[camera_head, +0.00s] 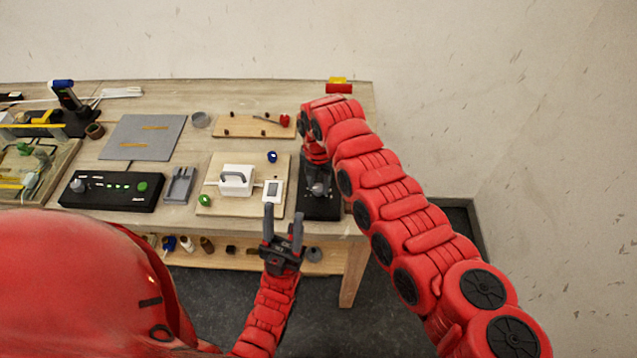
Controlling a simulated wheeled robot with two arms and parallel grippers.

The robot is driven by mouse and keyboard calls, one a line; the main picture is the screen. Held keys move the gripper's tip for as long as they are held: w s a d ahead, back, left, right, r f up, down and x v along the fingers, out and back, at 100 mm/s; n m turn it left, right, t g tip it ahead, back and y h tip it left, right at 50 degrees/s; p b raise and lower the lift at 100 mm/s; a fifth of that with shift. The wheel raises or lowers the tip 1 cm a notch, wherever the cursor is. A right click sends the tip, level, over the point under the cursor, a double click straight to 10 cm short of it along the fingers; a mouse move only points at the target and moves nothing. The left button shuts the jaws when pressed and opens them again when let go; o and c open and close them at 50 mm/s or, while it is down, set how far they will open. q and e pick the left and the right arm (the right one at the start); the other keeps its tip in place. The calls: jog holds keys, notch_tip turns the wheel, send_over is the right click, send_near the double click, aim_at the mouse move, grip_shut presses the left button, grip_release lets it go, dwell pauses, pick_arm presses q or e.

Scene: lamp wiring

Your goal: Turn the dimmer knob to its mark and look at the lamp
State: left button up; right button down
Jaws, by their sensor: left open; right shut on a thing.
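A black base plate (322,207) lies at the right end of the bench. My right gripper (318,186) points down over it and is shut on what looks like the grey dimmer knob. The fingers and arm hide most of the knob, so its mark cannot be seen. My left gripper (284,214) is open and empty, in front of the bench's front edge, apart from everything. I cannot make out a lit lamp; a white box with a handle (236,181) stands on a wooden board (217,208) left of the black plate.
A small white meter (273,192) sits on the board's right side. A black panel with a green button (110,191) and a grey holder (179,186) are further left. A grey mat (140,139) lies behind. A lower shelf (215,261) holds small parts. Bare floor shows below.

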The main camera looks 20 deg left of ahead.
jog(key=shift+f+b, duration=0.1)
jog(key=shift+b, duration=0.3)
jog(key=m+b, duration=0.5)
jog(key=b, duration=0.3)
jog(key=shift+f, duration=0.15)
jog(key=m+b, duration=0.4)
jog(key=m, duration=0.1)
jog(key=m+b, duration=0.1)
jog(key=m, duration=0.2)
jog(key=shift+r+b, duration=0.2)
jog(key=shift+b, duration=0.1)
jog(key=m+b, duration=0.1)
jog(key=m, duration=0.2)
jog(key=shift+m, duration=0.4)
jog(key=m+b, duration=0.1)
jog(key=m, duration=0.1)
jog(key=shift+m, duration=0.3)
jog(key=m, duration=0.2)
jog(key=shift+r+m+b, duration=0.1)
jog(key=shift+m+b, duration=0.25)
jog(key=shift+m, duration=0.05)
jog(key=m, duration=1.1)
jog(key=shift+r+m, duration=0.1)
jog(key=shift+m, duration=0.3)
jog(key=m+p, duration=0.1)
jog(key=m, duration=0.4)
jog(key=shift+w+m, duration=0.1)
jog(key=shift+m, duration=0.3)
